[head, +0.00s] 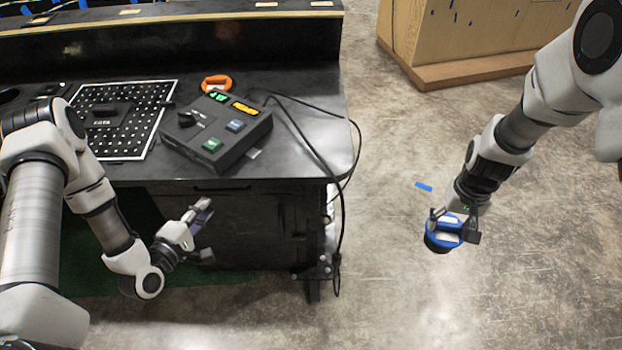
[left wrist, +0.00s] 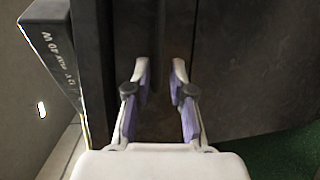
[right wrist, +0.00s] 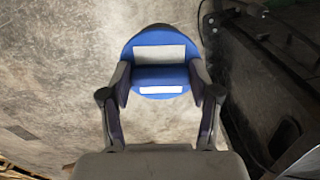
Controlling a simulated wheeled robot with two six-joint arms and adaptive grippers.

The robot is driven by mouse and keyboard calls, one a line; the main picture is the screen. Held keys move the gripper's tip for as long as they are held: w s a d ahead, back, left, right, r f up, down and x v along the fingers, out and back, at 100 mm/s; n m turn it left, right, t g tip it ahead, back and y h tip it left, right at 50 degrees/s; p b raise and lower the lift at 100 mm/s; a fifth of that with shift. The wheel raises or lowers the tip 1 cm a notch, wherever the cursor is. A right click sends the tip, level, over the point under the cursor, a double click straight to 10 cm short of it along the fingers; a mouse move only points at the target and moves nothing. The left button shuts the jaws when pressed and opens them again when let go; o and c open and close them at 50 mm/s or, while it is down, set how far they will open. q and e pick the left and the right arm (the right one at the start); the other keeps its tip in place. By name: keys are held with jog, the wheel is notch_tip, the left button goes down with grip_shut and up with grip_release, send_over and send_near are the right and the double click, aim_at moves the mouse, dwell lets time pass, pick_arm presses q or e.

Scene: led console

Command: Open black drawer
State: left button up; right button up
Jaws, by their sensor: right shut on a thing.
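The black drawer (head: 250,235) is part of the dark cabinet under the black counter, and its front shows no clear gap in the head view. My left gripper (head: 203,228) is in front of the drawer's left part. In the left wrist view the two fingers (left wrist: 163,75) are apart, close to the dark front (left wrist: 235,65), with a dark vertical strip between them; I cannot tell whether they touch it. My right gripper (head: 456,226) is shut on a blue round object (head: 443,235) with white labels. The right wrist view shows this blue object (right wrist: 160,60) between the fingers, above the floor.
On the counter (head: 310,150) are a control box (head: 217,135) with lit displays, a perforated board (head: 125,120) and an orange ring-shaped object (head: 216,83). A black cable (head: 312,145) hangs over the counter's right edge. A wooden cabinet (head: 460,35) stands behind.

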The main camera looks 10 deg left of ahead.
aim_at(221, 189)
pick_arm(q)
jog(key=x, duration=0.8)
jog(key=shift+d+b, duration=0.15)
jog(key=shift+b, duration=0.15)
pick_arm(e)
jog(key=shift+f, duration=0.35)
jog(key=shift+d, duration=0.1)
pick_arm(q)
grip_shut()
pick_arm(e)
jog(key=shift+s+d, duration=0.1)
